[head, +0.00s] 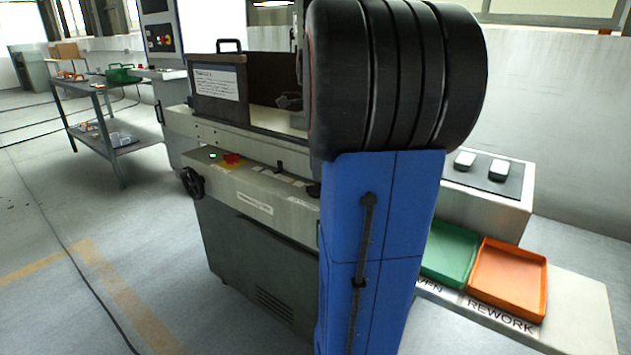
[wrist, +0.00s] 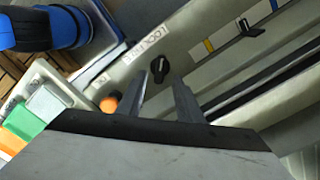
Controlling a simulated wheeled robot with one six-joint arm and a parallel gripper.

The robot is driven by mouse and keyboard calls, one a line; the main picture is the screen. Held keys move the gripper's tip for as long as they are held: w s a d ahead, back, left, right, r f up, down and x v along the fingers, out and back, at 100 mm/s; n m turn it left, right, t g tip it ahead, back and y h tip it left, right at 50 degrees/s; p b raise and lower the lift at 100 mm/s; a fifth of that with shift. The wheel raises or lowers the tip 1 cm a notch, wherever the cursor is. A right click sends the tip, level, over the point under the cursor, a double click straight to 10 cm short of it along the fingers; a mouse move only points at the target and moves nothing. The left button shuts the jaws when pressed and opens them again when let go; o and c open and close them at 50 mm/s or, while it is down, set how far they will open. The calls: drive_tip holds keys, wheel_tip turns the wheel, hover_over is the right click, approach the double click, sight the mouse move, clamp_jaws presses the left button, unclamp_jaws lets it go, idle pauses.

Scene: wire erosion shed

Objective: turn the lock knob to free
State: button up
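The lock knob (wrist: 159,68) is a small black knob on the pale front panel of the machine, beside a white label that appears to read "LOCK". In the wrist view my gripper (wrist: 161,80) is open, its two grey fingers pointing toward the knob. The knob shows just beyond and between the fingertips. I cannot tell how far off it is, and I see no clear contact. In the head view my gripper is hidden behind my blue and black arm. The machine (head: 250,190) stands behind the arm there.
A black lever (wrist: 248,28) with yellow and blue marks sits farther along the panel. An orange round thing (wrist: 110,103) is left of the fingers. In the head view, a red button (head: 232,159), a handwheel (head: 192,183), a green tray (head: 450,254) and an orange tray (head: 508,279) show.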

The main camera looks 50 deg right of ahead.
drive_tip(key=shift+f, duration=2.6)
clamp_jaws()
